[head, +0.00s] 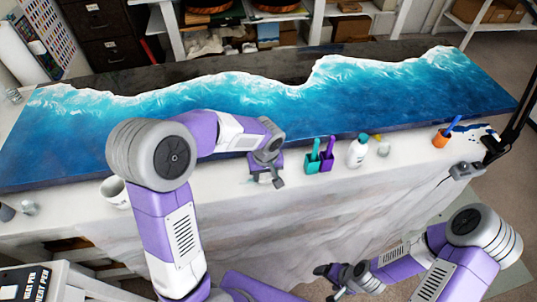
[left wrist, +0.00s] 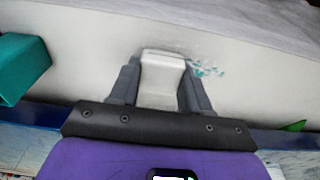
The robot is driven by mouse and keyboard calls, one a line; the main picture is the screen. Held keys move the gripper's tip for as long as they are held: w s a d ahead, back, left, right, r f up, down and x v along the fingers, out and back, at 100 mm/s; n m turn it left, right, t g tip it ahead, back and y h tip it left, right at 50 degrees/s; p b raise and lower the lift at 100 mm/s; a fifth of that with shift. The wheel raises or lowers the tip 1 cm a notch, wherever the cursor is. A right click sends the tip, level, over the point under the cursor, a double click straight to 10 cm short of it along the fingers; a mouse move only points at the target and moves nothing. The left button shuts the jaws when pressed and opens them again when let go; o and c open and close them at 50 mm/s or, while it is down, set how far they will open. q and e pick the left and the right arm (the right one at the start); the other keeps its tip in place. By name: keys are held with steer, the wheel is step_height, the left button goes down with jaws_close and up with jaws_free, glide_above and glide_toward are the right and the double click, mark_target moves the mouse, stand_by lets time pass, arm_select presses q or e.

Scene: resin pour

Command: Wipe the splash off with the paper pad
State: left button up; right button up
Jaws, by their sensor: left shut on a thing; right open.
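The paper pad (left wrist: 162,72), a white block, is held between the two fingers of my left gripper (left wrist: 158,85) in the left wrist view. The splash (left wrist: 205,68), a patch of teal specks, lies on the white surface just right of the pad's far end. I cannot tell whether the pad touches the surface. In the head view my left gripper (head: 268,174) is over the table's white front strip, left of the cups, and I cannot make out pad or splash there. My right gripper (head: 326,281) is open and empty, low in front of the table.
A teal cup (head: 312,160) and a purple cup (head: 327,158) stand right of my left gripper. A white bottle (head: 357,152) and an orange cup (head: 440,139) are further right. The blue wave-patterned slab (head: 400,100) lies behind. A white mug (head: 115,193) stands left.

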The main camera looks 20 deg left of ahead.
mark_target(266, 175)
arm_select(q)
step_height(266, 175, up, 4)
steer(key=shift+d+r+p, duration=0.1)
steer(key=shift+d+p, duration=0.05)
steer(key=shift+p, duration=1.05)
step_height(266, 175, up, 2)
steer(key=shift+w+p, duration=0.1)
steer(key=shift+p, duration=0.7)
steer(key=shift+r+p, duration=0.75)
steer(key=shift+r, duration=0.35)
